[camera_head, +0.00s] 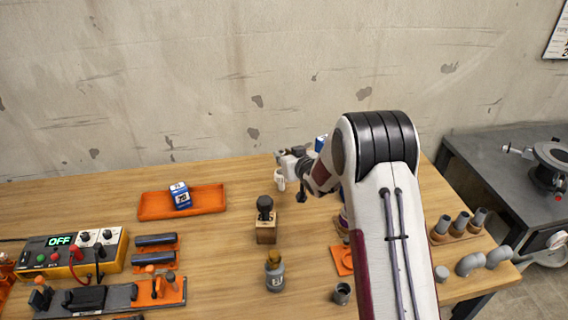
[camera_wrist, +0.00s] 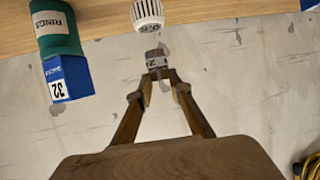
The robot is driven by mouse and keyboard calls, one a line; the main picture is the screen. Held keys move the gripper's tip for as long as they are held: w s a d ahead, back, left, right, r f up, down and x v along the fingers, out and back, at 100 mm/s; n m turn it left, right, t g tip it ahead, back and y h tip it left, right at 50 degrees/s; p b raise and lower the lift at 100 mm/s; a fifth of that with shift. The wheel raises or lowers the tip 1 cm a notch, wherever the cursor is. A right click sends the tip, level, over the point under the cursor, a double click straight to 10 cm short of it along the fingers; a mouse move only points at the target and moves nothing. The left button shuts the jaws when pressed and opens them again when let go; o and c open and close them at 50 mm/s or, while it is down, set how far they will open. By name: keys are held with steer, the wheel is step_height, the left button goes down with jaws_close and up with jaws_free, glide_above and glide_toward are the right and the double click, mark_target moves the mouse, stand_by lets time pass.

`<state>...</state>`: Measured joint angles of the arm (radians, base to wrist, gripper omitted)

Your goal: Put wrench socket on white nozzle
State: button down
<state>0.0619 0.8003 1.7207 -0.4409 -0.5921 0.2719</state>
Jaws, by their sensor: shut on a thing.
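My gripper (camera_wrist: 157,78) is shut on a small grey wrench socket (camera_wrist: 155,57) with a partly readable label. The arm hides part of the table there.
An orange tray (camera_head: 153,205) holds a blue box (camera_head: 180,196). A black-topped wooden block (camera_head: 266,234) and a grey fitting (camera_head: 274,273) stand in front. A green can (camera_wrist: 55,28) and blue box (camera_wrist: 67,79) show in the wrist view. The wall (camera_head: 240,90) is close behind.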

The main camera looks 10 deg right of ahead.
steer(key=shift+f, duration=1.6)
steer(key=shift+f, duration=0.1)
steer(key=c, duration=1.8)
jaws_free()
steer(key=shift+c, duration=0.2)
steer(key=v, duration=1.2)
